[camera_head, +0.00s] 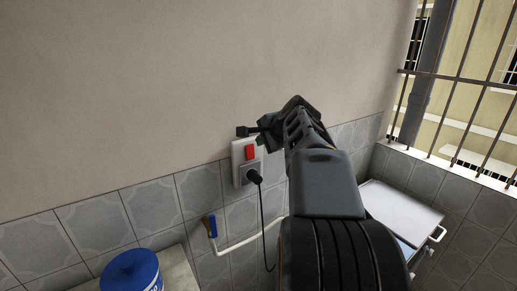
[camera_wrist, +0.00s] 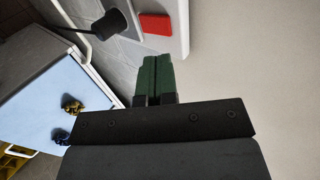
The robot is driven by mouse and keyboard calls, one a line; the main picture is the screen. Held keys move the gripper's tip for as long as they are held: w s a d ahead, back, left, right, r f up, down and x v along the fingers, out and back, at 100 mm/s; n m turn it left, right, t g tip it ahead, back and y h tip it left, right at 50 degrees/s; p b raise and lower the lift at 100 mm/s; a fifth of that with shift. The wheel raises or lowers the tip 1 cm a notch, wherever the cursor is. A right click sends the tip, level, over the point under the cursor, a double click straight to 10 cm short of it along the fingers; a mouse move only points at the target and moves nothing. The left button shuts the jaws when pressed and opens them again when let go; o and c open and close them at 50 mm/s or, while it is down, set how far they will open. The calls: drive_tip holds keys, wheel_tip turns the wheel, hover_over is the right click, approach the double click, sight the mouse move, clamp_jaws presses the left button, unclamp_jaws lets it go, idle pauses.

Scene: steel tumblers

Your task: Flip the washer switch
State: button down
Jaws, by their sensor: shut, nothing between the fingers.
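The washer switch is a red rocker (camera_head: 250,152) on a white wall plate (camera_head: 236,163), with a black plug (camera_head: 254,176) in the socket below it. My gripper (camera_head: 252,130) is at the top of the plate in the head view, above the rocker. In the wrist view my gripper (camera_wrist: 155,66) has its green fingers closed together and holds nothing. I cannot tell whether the fingertips touch the plate.
A black cord hangs from the plug past a white pipe with a blue-handled tap (camera_head: 210,226). A blue tub (camera_head: 132,271) stands at lower left. A white-topped appliance (camera_head: 402,212) stands at right, below a barred window (camera_head: 465,100). The wall above the plate is bare.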

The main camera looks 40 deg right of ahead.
drive_tip(key=s+r, duration=0.1)
drive_tip(key=r, duration=0.1)
drive_tip(key=s+r, duration=0.2)
drive_tip(key=shift+s+d+r, duration=0.1)
drive_tip(key=shift+s+r, duration=0.2)
drive_tip(key=shift+r, duration=0.05)
idle(0.4)
